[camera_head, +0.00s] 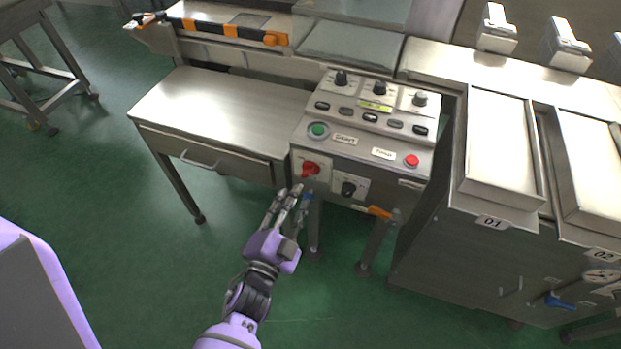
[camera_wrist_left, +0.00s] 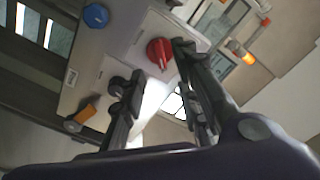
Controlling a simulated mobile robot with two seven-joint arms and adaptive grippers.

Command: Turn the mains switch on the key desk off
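The key desk (camera_head: 345,120) stands in the middle of the head view. On its front panel, low on the left, is a red rotary switch (camera_head: 310,168), apparently the mains switch. A black knob (camera_head: 348,188) sits to its right. My left gripper (camera_head: 291,193) is just below and in front of the red switch, pointing at the panel. In the left wrist view its fingers are apart and empty, and the red switch (camera_wrist_left: 160,52) appears beyond them, close to the right finger. I cannot tell whether a finger touches it. My right gripper is not in view.
A steel table (camera_head: 220,105) with a drawer adjoins the desk's left side. A cabinet with trays (camera_head: 500,135) stands on the right. An orange handle (camera_head: 379,212) and a blue knob (camera_head: 308,197) are low at the desk's front. The green floor around my left arm is free.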

